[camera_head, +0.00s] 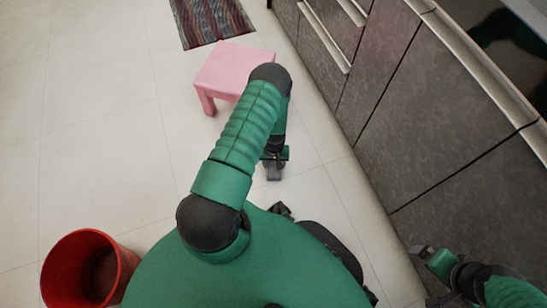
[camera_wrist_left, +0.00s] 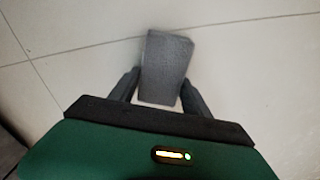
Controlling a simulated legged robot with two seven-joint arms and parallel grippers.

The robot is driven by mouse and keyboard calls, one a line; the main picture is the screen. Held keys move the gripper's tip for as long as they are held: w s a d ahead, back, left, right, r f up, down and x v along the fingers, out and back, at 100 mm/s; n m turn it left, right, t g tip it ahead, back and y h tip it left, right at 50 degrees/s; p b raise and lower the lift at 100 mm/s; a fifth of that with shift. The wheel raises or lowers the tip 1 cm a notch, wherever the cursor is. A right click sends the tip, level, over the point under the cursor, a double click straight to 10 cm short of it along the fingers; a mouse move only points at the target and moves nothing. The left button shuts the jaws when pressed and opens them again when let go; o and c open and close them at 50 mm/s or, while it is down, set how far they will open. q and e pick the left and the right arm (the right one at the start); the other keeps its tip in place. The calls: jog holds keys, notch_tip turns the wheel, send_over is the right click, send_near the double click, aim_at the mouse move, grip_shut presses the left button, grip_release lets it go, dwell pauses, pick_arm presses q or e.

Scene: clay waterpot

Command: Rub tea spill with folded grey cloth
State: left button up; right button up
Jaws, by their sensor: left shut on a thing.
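The folded grey cloth (camera_wrist_left: 165,62) is a small flat grey block in the left wrist view, between the two dark fingers of my left gripper (camera_wrist_left: 160,92). The fingers are shut on it, and its far end sticks out past them. In the head view my left gripper (camera_head: 276,156) is partly hidden by my green arm, and the cloth (camera_head: 274,173) shows below it over the pale floor tiles. I cannot tell whether the cloth touches the floor. My right gripper (camera_head: 424,253) is at the lower right, near the cabinets; its jaws are too small to judge. I see no tea spill in either view.
A pink stool (camera_head: 222,72) stands on the floor beyond my left arm. A striped mat (camera_head: 211,20) lies at the top. A red bucket (camera_head: 88,272) stands at the lower left. Dark grey cabinets (camera_head: 400,125) line the right side. The left floor is open.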

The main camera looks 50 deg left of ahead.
pick_arm(q)
jog(key=d, duration=0.1)
jog(key=s+d+p, duration=0.1)
jog(key=shift+s+d+r, duration=0.1)
jog(key=shift+d+r, duration=0.1)
jog(key=shift+d, duration=0.15)
jog(key=shift+s+d, duration=0.1)
jog(key=shift+d, duration=0.05)
jog(key=shift+f, duration=0.2)
jog(key=shift+w+a+f, duration=0.1)
jog(key=shift+w+a, duration=0.1)
jog(key=shift+a, duration=0.1)
jog(key=a, duration=0.1)
jog(key=w+a+b, duration=0.1)
jog(key=shift+a+f, duration=0.1)
jog(key=shift+a, duration=0.2)
jog(key=shift+w+a, duration=0.15)
jog(key=shift+a, duration=0.3)
jog(key=shift+r, duration=0.2)
jog(key=r+p, duration=0.5)
jog(key=shift+d+r, duration=0.2)
jog(key=shift+r, duration=0.15)
